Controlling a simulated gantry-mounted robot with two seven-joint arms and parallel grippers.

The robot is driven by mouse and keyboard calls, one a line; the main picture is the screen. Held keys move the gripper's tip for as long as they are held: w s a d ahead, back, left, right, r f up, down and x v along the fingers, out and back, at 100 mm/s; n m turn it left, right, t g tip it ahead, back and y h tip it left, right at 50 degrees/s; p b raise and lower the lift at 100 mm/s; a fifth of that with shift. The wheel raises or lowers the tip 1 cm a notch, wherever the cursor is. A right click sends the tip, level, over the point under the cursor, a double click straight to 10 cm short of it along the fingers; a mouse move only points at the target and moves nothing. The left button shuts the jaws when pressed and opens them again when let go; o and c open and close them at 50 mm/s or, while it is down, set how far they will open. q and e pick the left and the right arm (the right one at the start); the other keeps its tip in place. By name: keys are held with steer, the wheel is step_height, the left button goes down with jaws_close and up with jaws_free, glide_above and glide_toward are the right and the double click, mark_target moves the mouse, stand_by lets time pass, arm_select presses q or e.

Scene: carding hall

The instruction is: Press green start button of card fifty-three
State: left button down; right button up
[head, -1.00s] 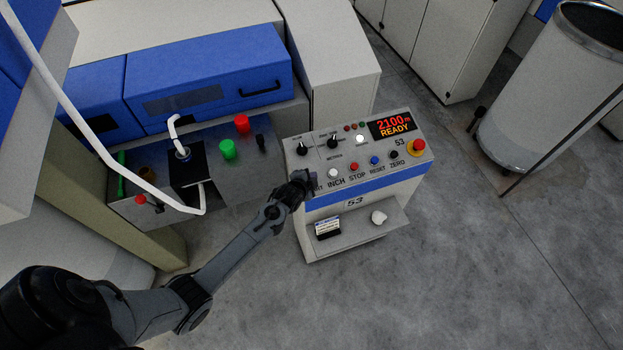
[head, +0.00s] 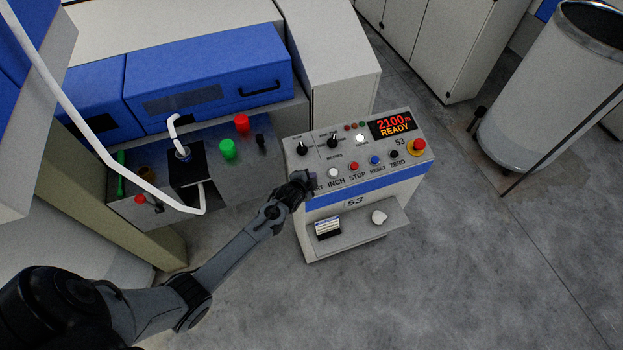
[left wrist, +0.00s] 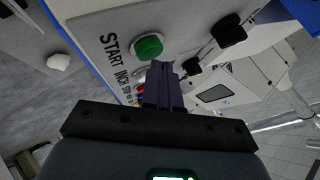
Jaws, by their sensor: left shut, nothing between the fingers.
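The control box marked 53 (head: 355,203) stands right of centre in the head view, its display (head: 391,127) reading 2100 m READY. My left gripper (head: 305,181) is shut and empty at the left end of its lower button row and hides the start button there. In the left wrist view the green start button (left wrist: 147,47) shows beside the word START. The shut fingertips (left wrist: 161,66) appear just below it in the picture; I cannot tell whether they touch the panel. My right gripper is not in view.
White inch (head: 333,173), red stop (head: 354,167), blue reset and black zero buttons sit along the row. A red emergency stop (head: 417,146) is at the panel's right. A lower shelf (head: 350,234) holds small items. Open floor lies right of the box.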

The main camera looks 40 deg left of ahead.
arm_select(q)
steer(key=shift+a+f+b, duration=0.1)
steer(key=shift+f+b, duration=0.2)
steer(key=shift+f, duration=0.2)
stand_by(0.8)
steer(key=shift+r, duration=0.15)
steer(key=shift+s+d+r+p, duration=0.1)
steer(key=shift+d+r+p, duration=0.1)
steer(key=shift+r+p, duration=0.75)
steer(key=shift+f, duration=0.15)
steer(key=r+p, duration=0.1)
steer(key=p, duration=0.1)
steer(key=r+p, duration=0.1)
steer(key=r, duration=0.1)
steer(key=d+r+p, duration=0.1)
steer(key=p, duration=0.1)
steer(key=shift+s+r+p, duration=0.3)
steer(key=shift+r+p, duration=0.05)
steer(key=shift+s, duration=0.1)
stand_by(0.4)
